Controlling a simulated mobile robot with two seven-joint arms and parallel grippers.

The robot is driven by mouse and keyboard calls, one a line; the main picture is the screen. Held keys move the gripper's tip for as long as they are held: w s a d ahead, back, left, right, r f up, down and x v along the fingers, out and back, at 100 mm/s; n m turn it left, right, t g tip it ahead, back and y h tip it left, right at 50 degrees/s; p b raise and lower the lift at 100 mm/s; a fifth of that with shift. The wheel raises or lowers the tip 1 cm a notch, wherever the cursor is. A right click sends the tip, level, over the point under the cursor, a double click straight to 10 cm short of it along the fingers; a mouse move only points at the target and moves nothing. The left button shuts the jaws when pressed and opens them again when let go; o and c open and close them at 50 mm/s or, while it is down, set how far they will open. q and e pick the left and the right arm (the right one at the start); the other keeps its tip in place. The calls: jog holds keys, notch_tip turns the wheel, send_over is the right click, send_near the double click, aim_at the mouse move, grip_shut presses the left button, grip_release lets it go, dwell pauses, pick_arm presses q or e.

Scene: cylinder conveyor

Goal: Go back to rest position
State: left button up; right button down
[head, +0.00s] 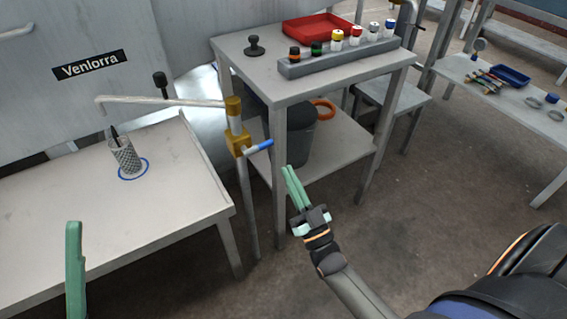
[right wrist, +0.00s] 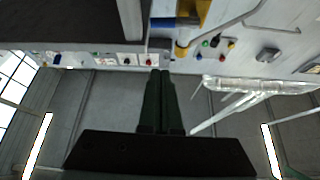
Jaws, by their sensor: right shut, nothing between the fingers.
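My right gripper (head: 288,172) is in the middle of the head view, its green fingers together and pointing up. Nothing is between them. It is in front of the grey side table, just right of and below the blue handle (head: 259,146) on the yellow valve (head: 236,143); a small gap shows between them. In the right wrist view the closed fingers (right wrist: 160,78) show dark and empty. One green finger of my left gripper (head: 75,268) shows at the lower left, over the front of the white table. The rest of it is out of frame.
A mesh cup (head: 124,157) with a dark pen stands within a blue ring on the white table (head: 60,215). The side table (head: 255,80) bears a red tray (head: 317,27), a black stamp (head: 254,46) and a rack (head: 330,60) of capped bottles.

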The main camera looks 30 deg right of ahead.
pick_arm(q)
jog(key=shift+r, duration=0.15)
pick_arm(e)
jog(key=shift+s, duration=0.1)
dwell(0.3)
